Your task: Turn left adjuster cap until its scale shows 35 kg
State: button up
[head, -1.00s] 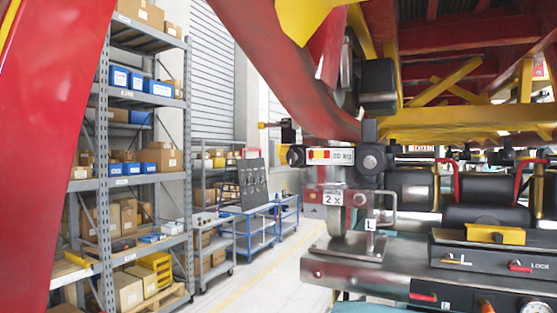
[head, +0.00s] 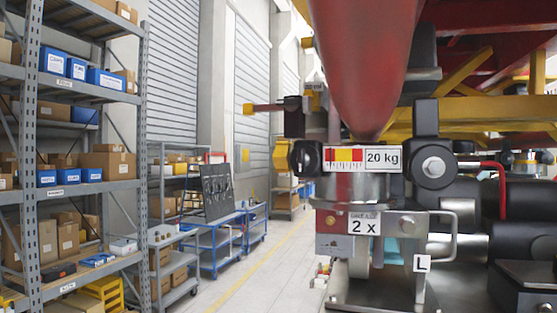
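The left adjuster cap (head: 307,158) is a dark round knob at the left end of a horizontal metal cylinder in the head view. A "2 x" plate (head: 364,224) is below the scale, and a white "L" tag (head: 422,263) marks this side. A round bolted metal end (head: 434,167) sits at the right of the scale. My gripper is not in view, and nothing visible touches the cap.
A thick red tube (head: 360,60) hangs over the scale. A dark block on a bar (head: 294,117) juts out above the cap. A metal handle (head: 443,236) is at lower right. Shelving with boxes (head: 85,190) and blue carts (head: 215,245) stand left. The floor (head: 265,275) between is clear.

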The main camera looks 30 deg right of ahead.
aim_at(280, 158)
jog(key=i+j+z, duration=0.25)
jog(key=i+z, duration=0.25)
jog(key=i+j+z, duration=0.3)
jog(key=z, duration=0.2)
